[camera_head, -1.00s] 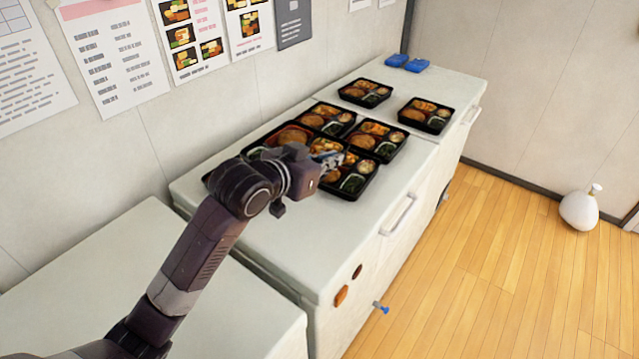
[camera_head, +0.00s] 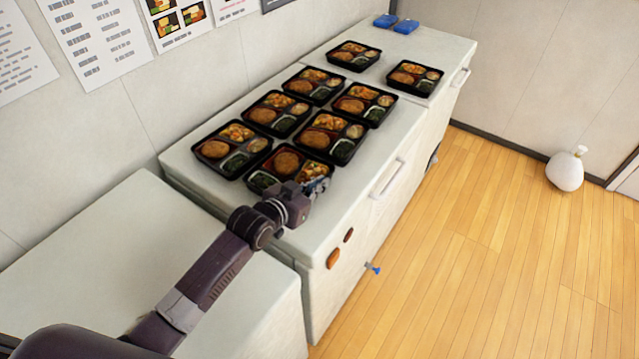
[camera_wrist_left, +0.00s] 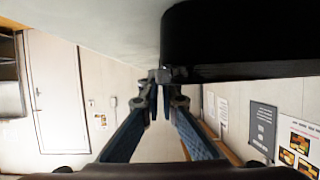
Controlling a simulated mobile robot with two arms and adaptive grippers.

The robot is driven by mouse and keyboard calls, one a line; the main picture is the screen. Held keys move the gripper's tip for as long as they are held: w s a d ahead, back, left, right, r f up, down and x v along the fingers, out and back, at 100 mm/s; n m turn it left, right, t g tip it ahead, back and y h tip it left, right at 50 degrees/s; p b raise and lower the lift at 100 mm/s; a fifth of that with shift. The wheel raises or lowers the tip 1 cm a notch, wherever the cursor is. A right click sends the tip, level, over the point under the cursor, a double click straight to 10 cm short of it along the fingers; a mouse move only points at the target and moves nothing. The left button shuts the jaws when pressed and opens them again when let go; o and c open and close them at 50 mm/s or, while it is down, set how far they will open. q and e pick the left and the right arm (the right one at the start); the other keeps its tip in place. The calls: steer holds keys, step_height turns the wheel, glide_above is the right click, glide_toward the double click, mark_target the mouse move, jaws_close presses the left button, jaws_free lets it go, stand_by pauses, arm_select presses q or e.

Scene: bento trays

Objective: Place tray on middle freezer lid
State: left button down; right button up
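The tray (camera_head: 251,186) nearest the front is black, with a cutlet, greens and mixed vegetables. It is level at the near end of the middle freezer lid (camera_head: 345,210), close to the other trays. I cannot tell for sure whether it bears fully on the lid. My left gripper (camera_head: 319,185) is at its front right corner. In the left wrist view the tray's black side (camera_wrist_left: 235,40) fills the upper right, and the fingertips (camera_wrist_left: 159,77) close around its edge. The corner is partly hidden by the gripper. My right gripper is not in view.
Several similar trays (camera_head: 345,155) stand close behind it on the middle lid. The far freezer lid (camera_head: 440,50) holds two trays and blue items (camera_head: 396,23). The near freezer lid (camera_head: 110,240) is bare. A handle (camera_head: 387,180) juts from the middle freezer's front.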

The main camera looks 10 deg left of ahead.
arm_select(q)
steer(key=shift+f, duration=0.15)
steer(key=c, duration=2.2)
jaws_free()
steer(key=shift+o, duration=0.2)
steer(key=b+v, duration=0.1)
steer(key=v, duration=1.1)
